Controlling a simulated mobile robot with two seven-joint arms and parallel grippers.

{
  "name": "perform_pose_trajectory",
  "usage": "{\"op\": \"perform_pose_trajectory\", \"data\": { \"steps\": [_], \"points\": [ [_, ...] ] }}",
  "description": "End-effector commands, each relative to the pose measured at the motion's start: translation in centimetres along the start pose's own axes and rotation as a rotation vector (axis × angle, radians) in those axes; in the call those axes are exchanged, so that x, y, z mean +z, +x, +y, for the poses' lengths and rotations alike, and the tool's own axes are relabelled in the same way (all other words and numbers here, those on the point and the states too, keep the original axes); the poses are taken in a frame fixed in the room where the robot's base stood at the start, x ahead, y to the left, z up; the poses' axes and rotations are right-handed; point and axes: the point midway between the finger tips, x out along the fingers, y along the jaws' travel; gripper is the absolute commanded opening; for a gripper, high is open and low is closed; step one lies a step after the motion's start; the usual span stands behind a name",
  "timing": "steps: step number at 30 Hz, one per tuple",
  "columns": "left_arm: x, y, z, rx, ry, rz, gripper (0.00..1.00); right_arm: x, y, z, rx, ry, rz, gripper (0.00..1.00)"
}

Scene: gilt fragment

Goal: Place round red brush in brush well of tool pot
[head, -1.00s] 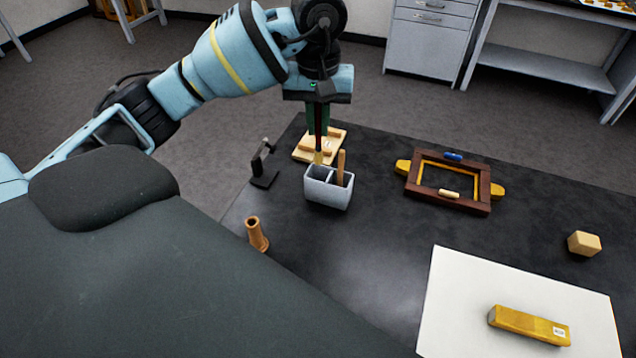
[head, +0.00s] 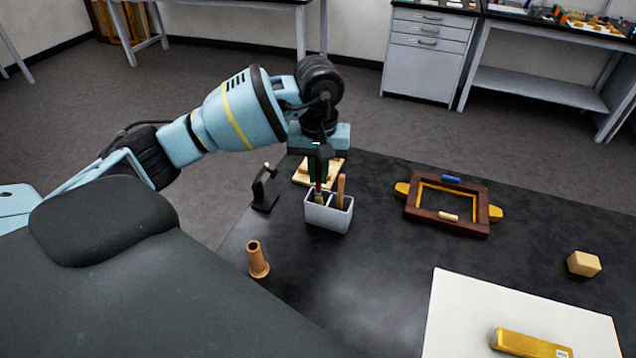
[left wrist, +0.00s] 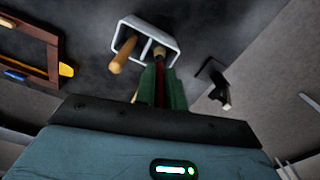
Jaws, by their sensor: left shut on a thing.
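The round red brush (head: 319,186) is held upright, tip down, in my left gripper (head: 318,174). The gripper's green fingers are shut on its dark red handle, which also shows in the left wrist view (left wrist: 160,84). The light grey tool pot (head: 327,219) stands on the dark table directly below the gripper. The brush's pale lower end is at the mouth of the pot's left compartment in the head view and appears to be inside it; its depth is hidden by the front wall. My right gripper is not in view.
A wooden-handled tool (head: 341,190) stands in the pot's right compartment, close to my fingers. A small black stand (head: 264,190) and a pale wooden block set (head: 302,176) are nearby. A brown frame (head: 448,222) lies to the right. A turned wooden piece (head: 258,260) stands front left.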

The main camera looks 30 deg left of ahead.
Motion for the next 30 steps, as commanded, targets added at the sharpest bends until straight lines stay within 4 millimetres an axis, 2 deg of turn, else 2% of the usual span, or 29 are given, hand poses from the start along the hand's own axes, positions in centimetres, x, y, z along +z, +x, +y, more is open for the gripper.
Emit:
{"op": "perform_pose_trajectory", "data": {
  "steps": [8,20,21,26,30],
  "points": [
    [0.0,3.2,0.0,-0.001,0.000,-0.001,0.00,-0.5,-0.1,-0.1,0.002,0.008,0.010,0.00],
    [0.0,3.9,0.0,-0.002,0.001,-0.002,0.00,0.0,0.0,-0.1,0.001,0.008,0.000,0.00],
    [0.0,4.0,0.0,-0.002,0.001,-0.002,0.13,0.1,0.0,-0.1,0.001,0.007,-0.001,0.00],
    [0.0,3.9,0.0,-0.001,0.001,-0.001,0.33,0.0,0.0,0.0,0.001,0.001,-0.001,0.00],
    [0.0,3.8,0.0,-0.001,0.001,-0.001,0.33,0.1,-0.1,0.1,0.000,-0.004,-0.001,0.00]
  ]
}}
